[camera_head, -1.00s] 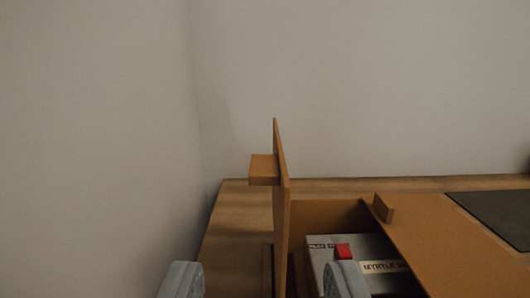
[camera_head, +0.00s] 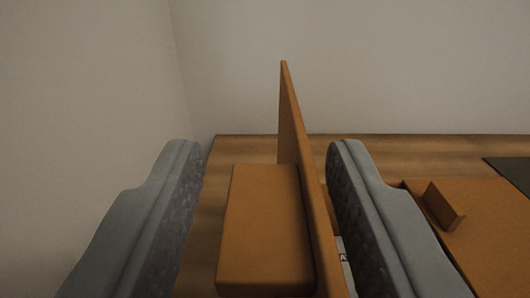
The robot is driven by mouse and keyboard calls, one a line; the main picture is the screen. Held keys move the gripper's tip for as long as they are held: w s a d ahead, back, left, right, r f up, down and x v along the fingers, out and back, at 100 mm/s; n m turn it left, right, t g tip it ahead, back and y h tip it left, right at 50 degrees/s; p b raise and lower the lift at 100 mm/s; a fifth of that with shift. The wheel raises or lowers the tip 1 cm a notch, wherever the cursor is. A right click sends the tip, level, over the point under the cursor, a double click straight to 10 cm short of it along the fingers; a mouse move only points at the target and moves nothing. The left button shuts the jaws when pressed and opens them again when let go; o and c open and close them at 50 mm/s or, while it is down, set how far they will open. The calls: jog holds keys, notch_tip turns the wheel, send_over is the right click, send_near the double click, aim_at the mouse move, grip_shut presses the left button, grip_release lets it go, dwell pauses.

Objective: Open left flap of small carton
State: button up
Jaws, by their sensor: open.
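The left flap (camera_head: 308,180) of the small carton stands upright, seen nearly edge-on, with a block-like tab (camera_head: 262,228) sticking out to its left. My gripper (camera_head: 265,150) is open, with one finger left of the flap and tab and the other just right of the flap. The flap and tab lie between the fingers. I cannot tell whether the right finger touches the flap. The right flap (camera_head: 490,235) lies lowered at the right, with its own small tab (camera_head: 443,205). The carton's inside is mostly hidden behind the right finger.
The carton stands on a wooden surface (camera_head: 245,150) whose far edge runs near a plain wall (camera_head: 400,60). Another wall (camera_head: 80,90) is close on the left. A dark flat panel (camera_head: 512,172) lies at the far right.

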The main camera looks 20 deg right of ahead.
grip_shut()
jog(key=a+n, duration=0.1)
jog(key=w+a+f+n, duration=0.1)
jog(key=a+n, duration=0.1)
jog(key=a, duration=0.1)
jog(key=shift+w+f, duration=0.2)
jog(key=shift+f, duration=0.05)
dwell(0.4)
grip_release()
jog(key=shift+a, duration=0.1)
jog(key=shift+s, duration=0.1)
